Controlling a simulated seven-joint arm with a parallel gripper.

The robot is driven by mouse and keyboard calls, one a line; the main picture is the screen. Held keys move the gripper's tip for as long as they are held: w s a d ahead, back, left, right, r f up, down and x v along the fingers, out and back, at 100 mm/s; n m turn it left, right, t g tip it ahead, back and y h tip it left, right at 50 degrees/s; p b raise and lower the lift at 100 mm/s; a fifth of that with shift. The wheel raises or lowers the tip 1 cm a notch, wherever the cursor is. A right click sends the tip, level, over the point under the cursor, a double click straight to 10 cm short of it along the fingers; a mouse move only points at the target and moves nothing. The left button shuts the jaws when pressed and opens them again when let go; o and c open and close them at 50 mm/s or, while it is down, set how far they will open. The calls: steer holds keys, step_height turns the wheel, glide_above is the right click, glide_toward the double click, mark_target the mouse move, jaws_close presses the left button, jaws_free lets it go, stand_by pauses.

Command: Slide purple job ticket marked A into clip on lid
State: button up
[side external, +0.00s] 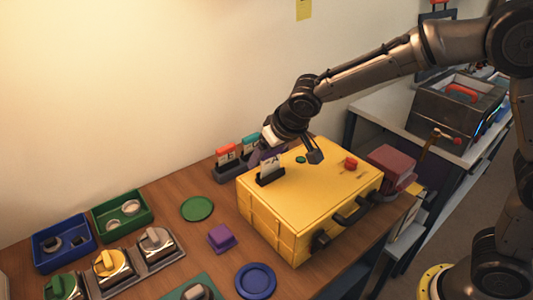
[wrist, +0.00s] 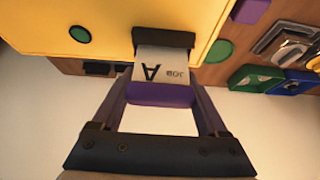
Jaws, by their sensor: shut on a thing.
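The job ticket (wrist: 160,70) is a white card with an upside-down A and a purple band (wrist: 162,95) at its near end. My gripper (wrist: 162,100) is shut on the purple end. The card's far end meets the black clip (wrist: 163,39) on the yellow lid (wrist: 110,20); how deep it sits is hidden. In the side view the white card (side external: 271,167) stands upright at the black clip (side external: 270,179), near the left corner of the yellow case lid (side external: 325,190). My gripper (side external: 268,153) is just above and behind the card there.
A dark rack (side external: 232,168) with red and teal tickets stands behind the case's left corner. A green disc and a red knob (side external: 351,163) are on the lid. Purple block (side external: 221,237), green disc (side external: 197,209), blue dish (side external: 256,280) and bins (side external: 62,244) lie left.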

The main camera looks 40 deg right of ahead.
steer(key=shift+f, duration=0.65)
steer(key=o, duration=1.2)
step_height(320, 180, up, 9)
stand_by(0.7)
steer(key=shift+d, duration=0.1)
